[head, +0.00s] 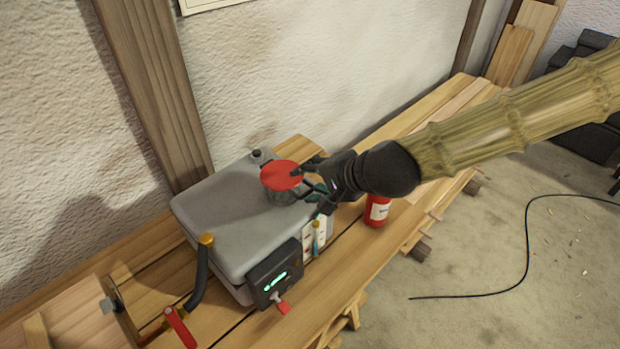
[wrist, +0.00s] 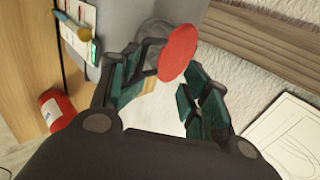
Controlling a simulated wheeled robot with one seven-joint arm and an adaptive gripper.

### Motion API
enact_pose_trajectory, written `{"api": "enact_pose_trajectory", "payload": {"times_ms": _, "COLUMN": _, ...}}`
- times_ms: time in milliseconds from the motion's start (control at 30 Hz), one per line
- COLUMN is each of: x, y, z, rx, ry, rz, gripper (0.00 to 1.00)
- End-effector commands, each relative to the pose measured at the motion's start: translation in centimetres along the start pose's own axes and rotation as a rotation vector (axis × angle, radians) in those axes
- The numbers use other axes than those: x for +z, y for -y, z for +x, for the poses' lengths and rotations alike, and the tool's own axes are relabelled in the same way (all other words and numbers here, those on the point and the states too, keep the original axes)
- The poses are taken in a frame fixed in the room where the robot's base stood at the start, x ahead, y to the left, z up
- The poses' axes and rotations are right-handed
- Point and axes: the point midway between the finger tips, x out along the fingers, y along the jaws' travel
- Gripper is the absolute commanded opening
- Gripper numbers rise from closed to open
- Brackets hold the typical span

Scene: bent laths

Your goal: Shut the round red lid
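The round red lid (head: 281,175) is on top of the grey box (head: 222,212), above a short round grey neck (head: 283,196). The lid looks raised and tilted over the neck; its hinge is not clear. In the wrist view the lid (wrist: 178,53) is a tilted red disc just beyond the fingertips, with the grey neck behind it. My gripper (head: 306,181) is at the lid's right side in the head view. In the wrist view my gripper (wrist: 163,76) has its fingers apart with nothing held between them. I cannot tell whether a finger touches the lid.
The box stands on a slatted wooden bench (head: 425,130) against a rough white wall. A red canister (head: 377,210) stands right of the box. A black control unit (head: 275,273) and a bent black pipe with a red handle (head: 180,328) are at the front. A cable lies on the floor.

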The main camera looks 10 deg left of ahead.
Motion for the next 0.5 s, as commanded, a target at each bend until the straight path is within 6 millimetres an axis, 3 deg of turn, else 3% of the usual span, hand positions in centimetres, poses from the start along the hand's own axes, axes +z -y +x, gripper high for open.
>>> {"api": "enact_pose_trajectory", "payload": {"times_ms": 500, "x": 0.0, "y": 0.2, "z": -5.0, "rx": 0.0, "ry": -0.001, "rz": 0.001, "gripper": 0.46}}
